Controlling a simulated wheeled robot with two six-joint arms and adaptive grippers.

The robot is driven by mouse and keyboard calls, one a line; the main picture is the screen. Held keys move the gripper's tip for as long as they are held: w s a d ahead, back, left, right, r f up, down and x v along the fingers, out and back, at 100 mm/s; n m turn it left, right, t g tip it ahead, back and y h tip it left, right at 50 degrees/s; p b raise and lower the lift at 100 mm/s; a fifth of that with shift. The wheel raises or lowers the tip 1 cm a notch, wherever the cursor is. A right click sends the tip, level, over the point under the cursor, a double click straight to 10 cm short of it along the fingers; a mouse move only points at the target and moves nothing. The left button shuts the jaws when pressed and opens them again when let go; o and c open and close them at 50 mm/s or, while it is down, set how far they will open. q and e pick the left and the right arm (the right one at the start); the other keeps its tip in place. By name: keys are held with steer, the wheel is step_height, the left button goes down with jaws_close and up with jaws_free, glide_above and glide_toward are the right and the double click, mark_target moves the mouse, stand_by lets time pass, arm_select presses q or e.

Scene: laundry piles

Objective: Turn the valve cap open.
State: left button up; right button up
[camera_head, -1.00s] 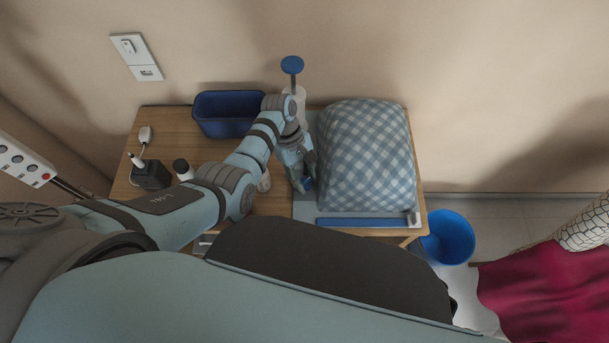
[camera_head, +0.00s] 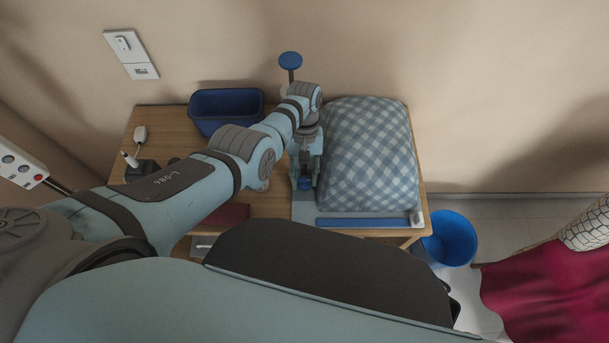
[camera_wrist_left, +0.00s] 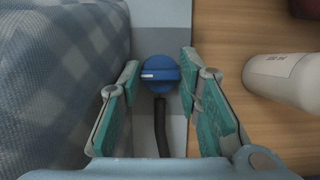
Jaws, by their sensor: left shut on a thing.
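The blue valve cap (camera_wrist_left: 160,72) is round with a small white mark and sits on the pale flat margin of the bag, beside the checked bulge. In the head view the left gripper (camera_head: 304,178) points down at the bag's left margin. The blue-and-white checked bag (camera_head: 368,155) lies plump on the table. My right gripper is not in view.
The bag lies on a wooden table (camera_head: 160,120). A dark blue bin (camera_head: 226,108) and a blue-topped pump (camera_head: 290,61) stand at the back. A white bottle (camera_wrist_left: 285,80) lies right of the gripper in the wrist view. A blue bucket (camera_head: 449,238) stands on the floor.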

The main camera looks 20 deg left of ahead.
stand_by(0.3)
arm_select(q)
steer(key=o, duration=1.2)
steer(key=shift+c, duration=0.2)
steer(key=v, duration=1.2)
steer(key=shift+w, duration=0.15)
steer(key=shift+d+f, duration=0.1)
steer(key=shift+d, duration=0.05)
